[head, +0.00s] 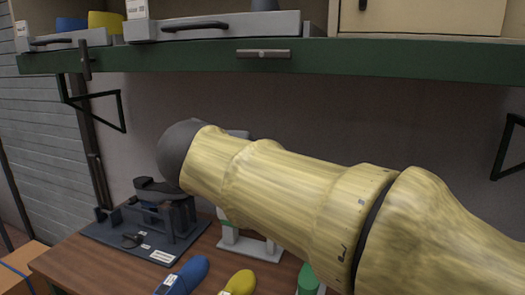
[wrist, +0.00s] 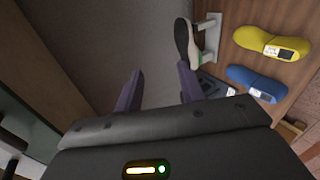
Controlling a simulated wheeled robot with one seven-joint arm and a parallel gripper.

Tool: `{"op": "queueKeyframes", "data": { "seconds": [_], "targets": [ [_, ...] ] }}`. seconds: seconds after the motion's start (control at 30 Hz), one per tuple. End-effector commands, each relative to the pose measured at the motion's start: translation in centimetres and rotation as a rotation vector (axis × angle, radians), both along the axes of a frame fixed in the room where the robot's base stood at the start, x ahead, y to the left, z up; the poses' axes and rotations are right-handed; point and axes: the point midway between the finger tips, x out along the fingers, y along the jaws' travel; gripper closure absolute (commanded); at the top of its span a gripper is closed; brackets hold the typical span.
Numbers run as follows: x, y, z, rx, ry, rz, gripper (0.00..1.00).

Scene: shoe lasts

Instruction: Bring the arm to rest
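My gripper (wrist: 158,84) shows in the wrist view with its two dark fingers apart and nothing between them. In the head view my arm crosses the picture and the gripper itself cannot be seen. A blue shoe last (head: 186,276) and a yellow shoe last (head: 240,283) lie on the wooden table (head: 85,262). Both also show at the right of the wrist view, yellow (wrist: 262,40) above blue (wrist: 250,82). A grey last with a dark sole (wrist: 187,42) is on a pale stand (wrist: 211,30), just beyond the right finger.
A dark fixture (head: 150,225) stands at the table's back left. A green object (head: 307,279) is partly hidden by my arm. A green-edged shelf (head: 200,63) with trays (head: 215,27) overhangs the table, and black brackets (head: 110,108) hang below it. A cardboard box (head: 20,262) is at lower left.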

Motion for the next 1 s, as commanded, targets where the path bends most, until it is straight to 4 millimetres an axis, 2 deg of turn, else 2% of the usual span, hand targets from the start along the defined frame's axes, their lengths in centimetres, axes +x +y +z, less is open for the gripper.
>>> {"op": "queueKeyframes", "data": {
  "seconds": [0.03,0.1,0.23,0.4,0.5,0.6,0.7,0.8,1.0],
  "targets": [
    [0.5,-1.5,-2.6,0.039,0.072,-0.032,0.61],
    [0.7,-3.2,-6.5,0.115,0.164,-0.079,0.61],
    [-0.2,-6.8,-13.6,0.295,0.319,-0.213,0.61],
    [-3.7,-11.5,-21.2,0.579,0.454,-0.475,0.61],
    [-6.5,-13.9,-24.6,0.753,0.485,-0.666,0.61],
    [-9.2,-15.8,-27.0,0.906,0.479,-0.856,0.61],
    [-11.0,-17.0,-28.5,1.003,0.457,-0.989,0.61],
    [-11.8,-17.4,-29.1,1.044,0.441,-1.046,0.61],
    [-11.7,-17.4,-29.2,1.046,0.439,-1.047,0.61]
  ]
}}
